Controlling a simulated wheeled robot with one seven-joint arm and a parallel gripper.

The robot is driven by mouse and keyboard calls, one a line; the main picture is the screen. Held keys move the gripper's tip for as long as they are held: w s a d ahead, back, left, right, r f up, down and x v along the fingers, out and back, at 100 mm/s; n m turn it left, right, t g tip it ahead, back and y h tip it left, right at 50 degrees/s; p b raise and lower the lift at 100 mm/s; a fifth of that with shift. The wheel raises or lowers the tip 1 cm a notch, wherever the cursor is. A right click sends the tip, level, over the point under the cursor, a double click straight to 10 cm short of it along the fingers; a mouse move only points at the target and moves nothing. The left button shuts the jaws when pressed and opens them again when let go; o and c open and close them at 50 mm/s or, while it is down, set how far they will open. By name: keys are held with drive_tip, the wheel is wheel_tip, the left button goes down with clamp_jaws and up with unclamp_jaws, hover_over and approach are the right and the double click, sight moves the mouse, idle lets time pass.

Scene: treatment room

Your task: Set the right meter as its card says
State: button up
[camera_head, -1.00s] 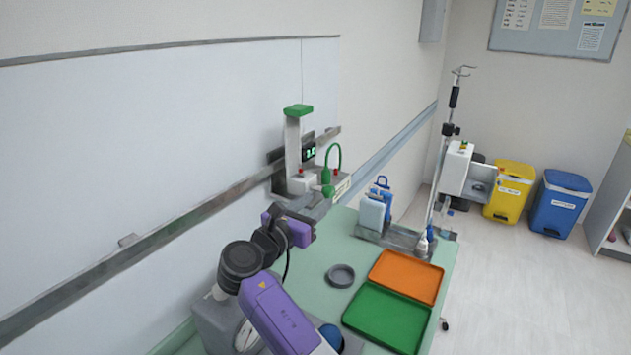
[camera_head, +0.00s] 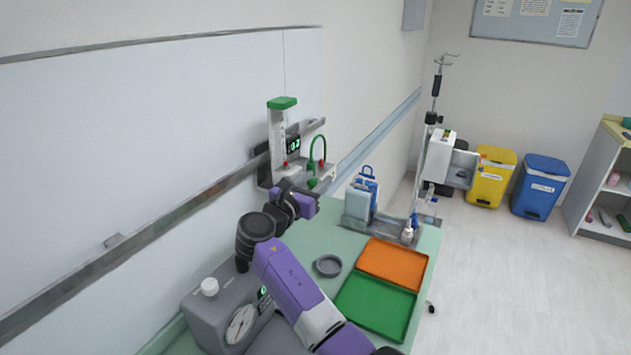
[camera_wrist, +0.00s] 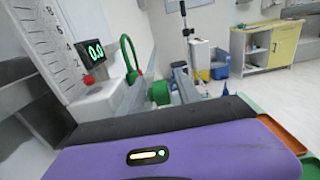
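The right meter (camera_head: 278,140) is a white, green-capped column on the wall rail, with a small dark display (camera_head: 293,144). In the wrist view its display (camera_wrist: 90,50) seems to read 0.0, beside a numbered scale (camera_wrist: 45,40). A red knob (camera_wrist: 88,79), a green hose (camera_wrist: 130,58) and a round green knob (camera_wrist: 160,92) are on it. A card cannot be read in these views. My gripper (camera_head: 303,203) is just below and in front of the meter's green knob.
A grey unit with a dial (camera_head: 240,325) stands at the table's left end. A grey dish (camera_head: 327,265), a green tray (camera_head: 375,306) and an orange tray (camera_head: 394,264) lie on the table.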

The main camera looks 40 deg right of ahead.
sight(313, 186)
clamp_jaws()
drive_tip(key=shift+s+d+f+h+b, duration=0.1)
drive_tip(key=shift+f+h+b, duration=0.25)
drive_tip(key=shift+b, duration=0.4)
drive_tip(key=shift+r+h+b, duration=0.2)
drive_tip(key=shift+h+b, duration=0.15)
drive_tip(key=shift+b, duration=0.05)
drive_tip(key=shift+o, duration=0.2)
unclamp_jaws()
drive_tip(key=shift+s+r, duration=0.1)
drive_tip(key=shift+a, duration=0.25)
drive_tip(key=b+v, duration=0.1)
drive_tip(key=v, duration=0.6)
drive_tip(key=shift+s+a, duration=0.15)
drive_tip(key=shift+a, duration=0.05)
